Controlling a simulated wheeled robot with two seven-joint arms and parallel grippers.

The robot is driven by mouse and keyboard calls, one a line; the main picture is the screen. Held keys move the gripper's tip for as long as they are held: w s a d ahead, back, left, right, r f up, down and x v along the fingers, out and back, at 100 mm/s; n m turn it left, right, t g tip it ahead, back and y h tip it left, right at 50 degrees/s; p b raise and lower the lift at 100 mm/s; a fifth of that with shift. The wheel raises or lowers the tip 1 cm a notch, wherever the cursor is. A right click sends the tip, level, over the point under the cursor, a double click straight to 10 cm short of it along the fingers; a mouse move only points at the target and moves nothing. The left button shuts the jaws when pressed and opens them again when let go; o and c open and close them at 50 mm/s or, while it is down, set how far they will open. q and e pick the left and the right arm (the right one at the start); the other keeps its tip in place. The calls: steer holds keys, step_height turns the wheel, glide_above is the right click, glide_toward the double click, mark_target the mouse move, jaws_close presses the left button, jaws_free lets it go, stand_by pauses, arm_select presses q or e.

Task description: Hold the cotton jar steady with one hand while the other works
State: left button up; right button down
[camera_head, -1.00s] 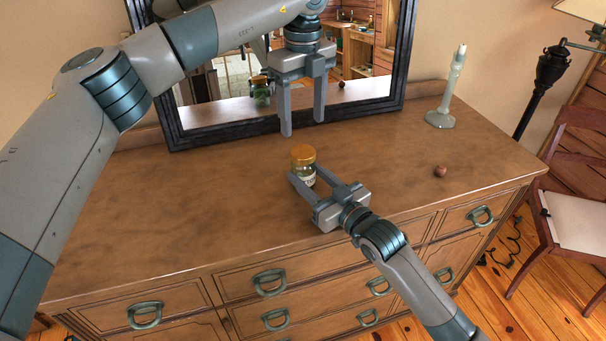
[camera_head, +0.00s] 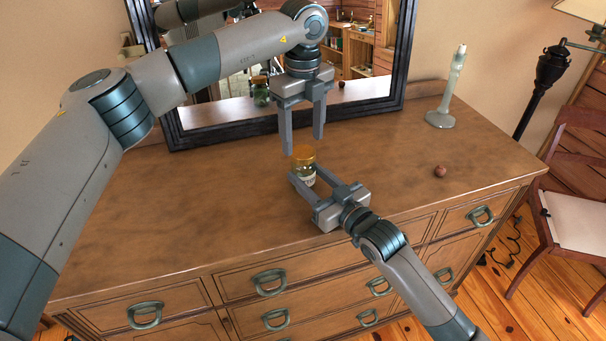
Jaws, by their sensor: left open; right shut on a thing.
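The cotton jar (camera_head: 303,163), a small glass jar with an orange lid and a pale label, stands upright on the wooden dresser top (camera_head: 220,200). My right gripper (camera_head: 314,185) is shut on the jar's lower body from the front right. My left gripper (camera_head: 302,147) is open and points down just above the lid, its two fingers apart on either side of it. Whether the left fingers touch the lid is not clear. The jar's lower front is partly hidden by the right fingers.
A dark-framed mirror (camera_head: 400,60) stands at the back and reflects the jar. A pale candlestick (camera_head: 446,95) stands at the back right. A small brown ball (camera_head: 440,171) lies on the right. The dresser's left side is clear. A chair (camera_head: 575,190) stands beyond the right edge.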

mark_target(303, 152)
arm_select(q)
steer(key=shift+f, duration=1.55)
steer(key=shift+c, duration=0.7)
